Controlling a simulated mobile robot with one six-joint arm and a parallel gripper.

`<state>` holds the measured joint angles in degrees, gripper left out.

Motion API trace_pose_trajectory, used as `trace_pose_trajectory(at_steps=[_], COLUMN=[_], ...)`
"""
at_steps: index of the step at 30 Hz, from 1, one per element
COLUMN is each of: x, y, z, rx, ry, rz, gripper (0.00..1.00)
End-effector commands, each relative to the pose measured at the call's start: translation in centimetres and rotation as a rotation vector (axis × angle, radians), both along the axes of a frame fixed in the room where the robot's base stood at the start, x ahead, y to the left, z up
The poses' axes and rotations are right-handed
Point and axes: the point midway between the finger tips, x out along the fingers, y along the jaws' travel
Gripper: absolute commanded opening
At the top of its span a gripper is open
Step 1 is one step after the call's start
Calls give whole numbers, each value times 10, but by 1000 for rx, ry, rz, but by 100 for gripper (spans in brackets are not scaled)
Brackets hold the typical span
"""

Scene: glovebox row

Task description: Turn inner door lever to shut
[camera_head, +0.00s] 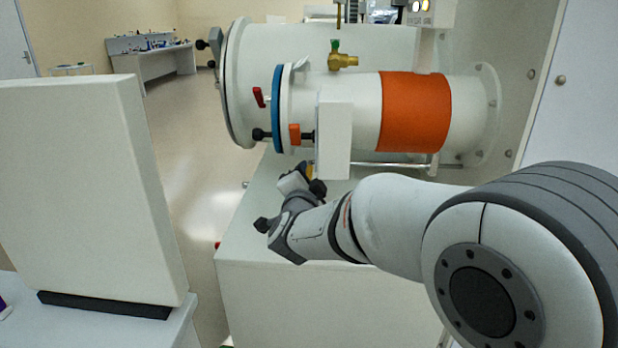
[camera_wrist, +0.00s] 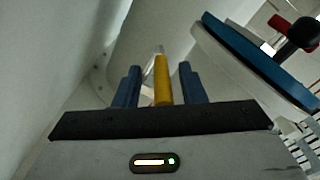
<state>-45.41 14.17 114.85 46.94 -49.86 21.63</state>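A yellow bar (camera_wrist: 162,82), which looks like the lever's handle, stands upright between my gripper's two blue fingers in the wrist view. In the head view only a small bit of yellow (camera_head: 310,170) shows below a white box (camera_head: 334,136) on the small antechamber tube. My gripper (camera_wrist: 158,70) is open around the bar, with a gap visible on both sides. In the head view my gripper (camera_head: 300,184) is just below the tube's front end, and its fingers are mostly hidden. How far the lever is turned cannot be told.
The small tube has a blue-rimmed door (camera_head: 277,108) with a red handle (camera_head: 258,97) and an orange block (camera_head: 295,134). A brass valve (camera_head: 343,60) sits above it. A white panel (camera_head: 90,190) stands at left. Open floor (camera_head: 185,150) lies between.

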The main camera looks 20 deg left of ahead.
Motion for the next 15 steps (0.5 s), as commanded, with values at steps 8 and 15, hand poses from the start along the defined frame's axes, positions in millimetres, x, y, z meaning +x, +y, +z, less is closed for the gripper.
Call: trace_pose_trajectory(at_steps=[8, 15], x=[1, 1], y=[-1, -1], z=[0, 0], rx=[0, 0], ry=[0, 0], rz=[-1, -2], gripper=[32, 12])
